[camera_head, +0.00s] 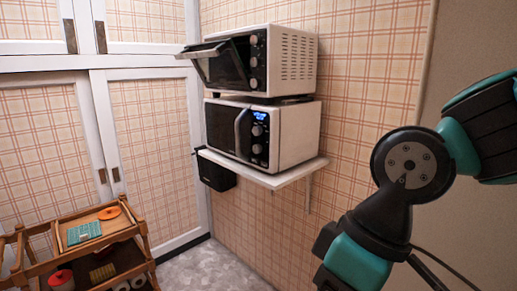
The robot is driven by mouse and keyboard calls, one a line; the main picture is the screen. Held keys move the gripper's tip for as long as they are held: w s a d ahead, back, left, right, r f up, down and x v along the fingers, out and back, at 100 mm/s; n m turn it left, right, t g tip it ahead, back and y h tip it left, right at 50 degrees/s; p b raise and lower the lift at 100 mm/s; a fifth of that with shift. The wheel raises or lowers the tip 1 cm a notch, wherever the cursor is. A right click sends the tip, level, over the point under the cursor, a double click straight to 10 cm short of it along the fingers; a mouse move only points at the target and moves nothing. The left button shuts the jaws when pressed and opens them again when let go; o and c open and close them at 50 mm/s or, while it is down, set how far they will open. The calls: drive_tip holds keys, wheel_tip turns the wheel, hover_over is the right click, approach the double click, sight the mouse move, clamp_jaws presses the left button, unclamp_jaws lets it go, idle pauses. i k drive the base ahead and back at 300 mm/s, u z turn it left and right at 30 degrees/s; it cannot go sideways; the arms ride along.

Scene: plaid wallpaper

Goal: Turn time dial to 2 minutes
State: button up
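A white toaster oven (292,62) stands on top of a white microwave (298,134). The oven door (219,64) is tilted partly open. Its right front strip carries a column of round dials, an upper one (253,40), a middle one (253,62) and a lower one (253,83). The microwave door is shut, with a curved handle; its panel has a lit blue display (259,115) and round dials (257,130). Labels are too small to read, so I cannot tell which dial is the time dial or where it points. My arm is at the right, apart from both appliances; its fingers are not visible.
Both appliances rest on a white wall shelf (290,178). A black box (216,175) is under the shelf. A wooden cart (84,250) with several items stands at lower left, before white-framed cabinets (150,130). The floor (210,268) between cart and arm looks clear.

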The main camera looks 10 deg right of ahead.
sight(257, 149)
drive_tip(key=u, duration=0.4)
drive_tip(key=k, duration=0.5)
drive_tip(key=u, duration=0.2)
drive_tip(key=i, duration=1.25)
drive_tip(key=u, duration=0.25)
